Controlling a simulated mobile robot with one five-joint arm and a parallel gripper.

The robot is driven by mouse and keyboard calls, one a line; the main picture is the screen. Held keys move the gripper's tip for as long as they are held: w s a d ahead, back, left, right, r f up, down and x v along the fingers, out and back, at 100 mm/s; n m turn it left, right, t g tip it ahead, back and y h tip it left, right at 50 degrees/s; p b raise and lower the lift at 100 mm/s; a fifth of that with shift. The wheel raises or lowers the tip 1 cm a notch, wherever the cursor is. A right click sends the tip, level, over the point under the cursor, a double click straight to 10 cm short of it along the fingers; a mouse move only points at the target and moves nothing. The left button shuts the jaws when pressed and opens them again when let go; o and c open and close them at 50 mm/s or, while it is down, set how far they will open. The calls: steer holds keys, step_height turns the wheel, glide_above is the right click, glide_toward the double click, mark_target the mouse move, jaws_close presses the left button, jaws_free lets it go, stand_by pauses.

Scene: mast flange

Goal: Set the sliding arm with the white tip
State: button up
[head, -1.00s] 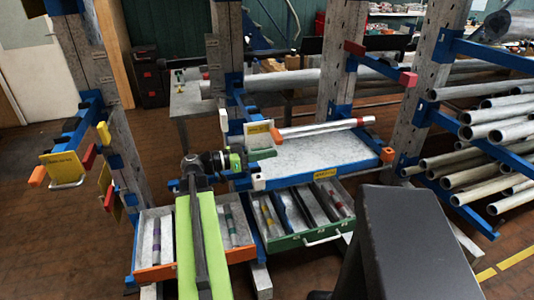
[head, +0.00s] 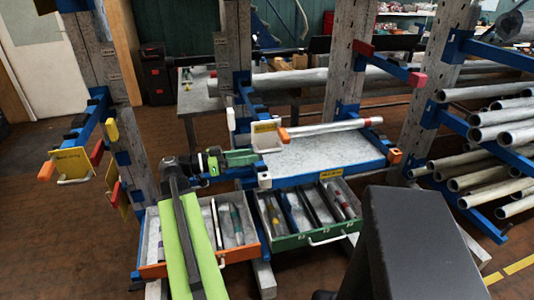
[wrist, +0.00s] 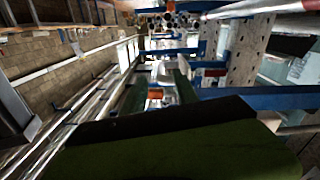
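A blue arm with a white tip (head: 264,180) shows at the left front corner of the grey shelf in the head view. A second white piece (head: 231,118) stands higher, left of a yellow-labelled plate; I cannot tell which belongs to the sliding arm. My gripper (head: 245,157) has green fingers and points right, above and left of the lower white tip, apparently apart from it. In the wrist view two dark green fingers (wrist: 159,92) stand apart with a gap between them and nothing held. The white tip is not clear in that view.
A grey shelf (head: 325,155) carries a light pipe. Below are an orange-front drawer (head: 240,254) and a green-front drawer (head: 290,243) holding parts. Blue arms with an orange tip (head: 46,171) and a red tip (head: 417,80) stick out. Stacked pipes (head: 500,130) fill the right.

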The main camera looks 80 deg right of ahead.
steer(key=v, duration=0.8)
steer(key=shift+w+a, duration=0.15)
steer(key=shift+w, duration=0.15)
steer(key=w+a+r+n+t+h+p, duration=0.2)
steer(key=w+a, duration=0.2)
steer(key=w, duration=0.3)
steer(key=w+a+r+n+t+h+p, duration=0.1)
steer(key=w+a+n+h+p, duration=0.1)
steer(key=w+a, duration=0.35)
steer(key=w+a+f+n+t+p, duration=0.1)
steer(key=w+a+f+n+t, duration=0.1)
steer(key=w+a+t, duration=0.3)
steer(key=w+a+f+n+p, duration=0.2)
steer(key=w+a, duration=0.1)
steer(key=w, duration=0.3)
steer(key=w+a+f+n+t+y+p, duration=0.1)
steer(key=w+a+f+n+t+y, duration=0.1)
steer(key=w+a+f+n+y, duration=0.2)
steer(key=w+a+f+n+t+y, duration=0.3)
steer(key=a+n, duration=0.7)
steer(key=a, duration=1)
steer(key=w+a+f+n+t+y+p, duration=0.1)
steer(key=w+a+f+n+t+y, duration=0.2)
steer(key=a, duration=0.9)
step_height(320, 180, down, 3)
steer(key=w+n+y, duration=0.1)
steer(key=n, duration=0.2)
steer(key=shift+w+a+n+y+p, duration=0.25)
steer(key=shift+w+n+y+p, duration=0.05)
steer(key=shift+w+n, duration=0.1)
